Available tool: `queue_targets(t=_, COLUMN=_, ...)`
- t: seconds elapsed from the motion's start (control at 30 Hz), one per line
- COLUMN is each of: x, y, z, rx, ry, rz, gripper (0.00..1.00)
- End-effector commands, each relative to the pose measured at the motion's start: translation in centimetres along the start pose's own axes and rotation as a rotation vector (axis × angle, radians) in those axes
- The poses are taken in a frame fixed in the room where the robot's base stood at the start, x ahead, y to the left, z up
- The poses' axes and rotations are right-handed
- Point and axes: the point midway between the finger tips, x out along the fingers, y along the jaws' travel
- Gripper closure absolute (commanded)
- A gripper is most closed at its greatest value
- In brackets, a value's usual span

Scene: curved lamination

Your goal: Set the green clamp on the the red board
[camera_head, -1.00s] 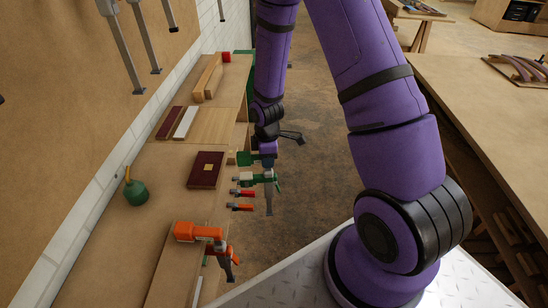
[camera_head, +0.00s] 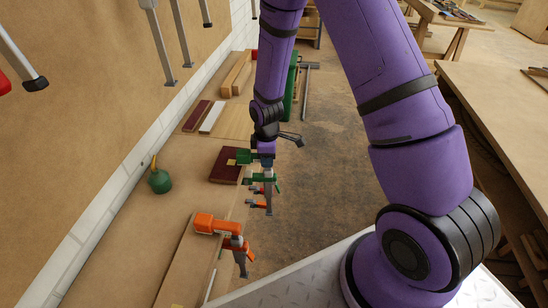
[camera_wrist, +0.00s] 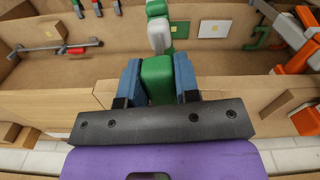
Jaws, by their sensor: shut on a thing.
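The dark red board (camera_head: 224,167) lies on the bench near its right edge in the head view, with a small yellow square on top. My gripper (camera_head: 264,151) is shut on the green clamp (camera_head: 246,157), whose upper green jaw reaches left over the board's right part, near the yellow square. Whether it touches the board cannot be told. A grey bar hangs below my gripper, with a lower green part beside it. In the wrist view, the blue fingers of my gripper (camera_wrist: 157,70) pinch the green clamp body (camera_wrist: 156,82).
An orange clamp (camera_head: 212,224) sits at the near bench edge. Smaller red-orange clamps (camera_head: 258,205) show along the edge. White and dark red strips (camera_head: 212,117) lie farther back. Open floor is to the right.

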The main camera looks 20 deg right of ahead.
Motion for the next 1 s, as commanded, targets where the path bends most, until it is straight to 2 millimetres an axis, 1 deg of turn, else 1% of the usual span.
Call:
queue_targets(t=0.1, x=0.0, y=0.0, z=-1.0, rx=-0.001, ry=0.001, rz=0.001, gripper=1.00)
queue_targets(t=0.5, x=0.0, y=0.0, z=-3.6, rx=0.000, ry=0.001, rz=0.001, gripper=1.00)
queue_targets(t=0.73, x=0.0, y=0.0, z=-4.3, rx=0.000, ry=0.000, rz=0.001, gripper=1.00)
queue_targets(t=1.0, x=0.0, y=0.0, z=-4.2, rx=0.000, ry=0.000, rz=0.001, gripper=1.00)
